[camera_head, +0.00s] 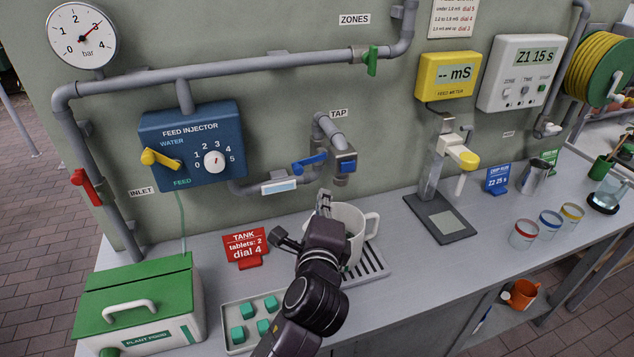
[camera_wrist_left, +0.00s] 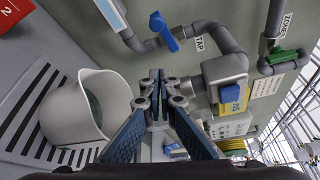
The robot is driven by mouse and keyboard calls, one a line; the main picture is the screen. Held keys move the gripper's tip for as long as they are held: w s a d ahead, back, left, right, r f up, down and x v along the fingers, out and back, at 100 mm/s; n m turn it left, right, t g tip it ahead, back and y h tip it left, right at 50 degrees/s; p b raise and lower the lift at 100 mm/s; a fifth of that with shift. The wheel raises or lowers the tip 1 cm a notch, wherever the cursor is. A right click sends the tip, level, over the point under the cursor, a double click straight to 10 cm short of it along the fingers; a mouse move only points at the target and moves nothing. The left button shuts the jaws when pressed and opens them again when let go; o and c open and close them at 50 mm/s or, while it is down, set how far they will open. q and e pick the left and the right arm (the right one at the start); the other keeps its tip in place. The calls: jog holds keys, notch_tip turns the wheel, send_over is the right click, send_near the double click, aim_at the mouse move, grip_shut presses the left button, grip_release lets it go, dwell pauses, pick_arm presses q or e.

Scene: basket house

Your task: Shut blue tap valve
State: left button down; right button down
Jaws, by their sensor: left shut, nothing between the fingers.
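The blue tap valve (camera_head: 309,163) is a lever on the grey pipe under the TAP label. In the head view it lies roughly along that pipe, tilted slightly up to the right. It also shows in the left wrist view (camera_wrist_left: 164,31), above the fingertips. My left gripper (camera_head: 324,200) is below the tap and next to a white mug (camera_head: 370,226). Its fingers are together with nothing between them, and they appear apart from the lever. In the left wrist view the closed fingertips (camera_wrist_left: 156,80) point towards the wall pipes. My right gripper is not in view.
The mug stands on a slotted drip grate (camera_head: 374,262) under the spout (camera_head: 346,161). A red TANK card (camera_head: 244,245) and a tray of green tablets (camera_head: 232,338) are to the left. A meter stand (camera_head: 440,215) is to the right. Wall pipes surround the lever.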

aim_at(311, 162)
pick_arm(q)
jog(key=w+a+p, duration=0.3)
jog(key=w+p, duration=0.1)
jog(key=w, duration=0.3)
jog(key=shift+w, duration=0.4)
